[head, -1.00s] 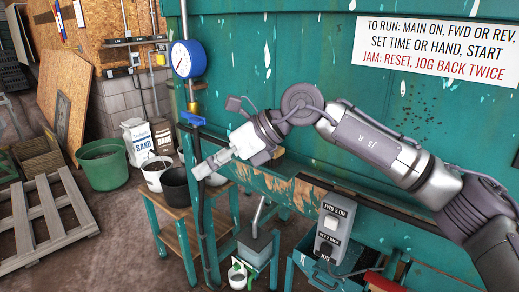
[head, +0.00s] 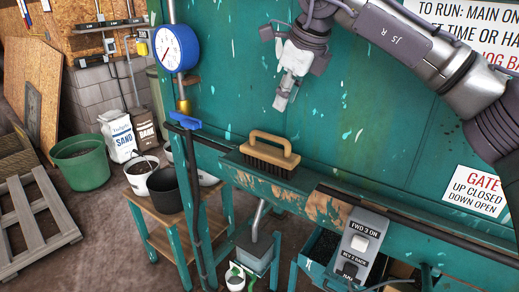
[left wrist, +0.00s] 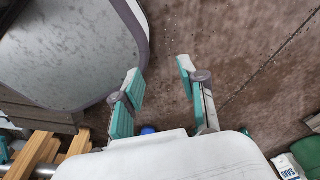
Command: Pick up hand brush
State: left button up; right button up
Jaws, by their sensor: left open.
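The hand brush (head: 271,145) has a tan wooden handle and dark bristles. It rests bristles down on the green ledge of the mixer in the head view. My right gripper (head: 283,101) hangs fingers down above the brush, apart from it. Its fingers look close together, but I cannot tell whether they are open or shut. My left gripper (left wrist: 159,74) shows in the left wrist view, open and empty, with bare floor beyond its fingers. The brush does not show in that view.
A pressure gauge (head: 175,48) and a blue-handled valve (head: 185,121) stand left of the brush. A control box (head: 359,246) is on the front at right. A black bucket (head: 166,190) stands on a wooden bench. The mixer wall rises behind the ledge.

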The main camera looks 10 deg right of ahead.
jog(key=p, duration=0.2)
send_over(273, 136)
jog(key=s+d, duration=0.1)
jog(key=s, duration=0.1)
notch_tip(273, 136, down, 5)
jog(key=shift+x, duration=1.15)
jog(key=shift+s+p+x, duration=0.2)
jog(key=shift+p+x, duration=0.8)
jog(key=shift+x, duration=0.05)
jog(key=x, duration=0.2)
jog(key=shift+f+p, duration=0.3)
jog(key=shift+p, duration=0.1)
jog(key=shift+w+f, duration=0.2)
jog(key=shift+f, duration=0.1)
pick_arm(q)
jog(key=s+r, duration=0.2)
jog(key=r, duration=0.1)
jog(key=s+r, duration=0.1)
jog(key=shift+s+d+r, duration=0.2)
jog(key=shift+d+r, duration=0.2)
pick_arm(e)
grip_shut()
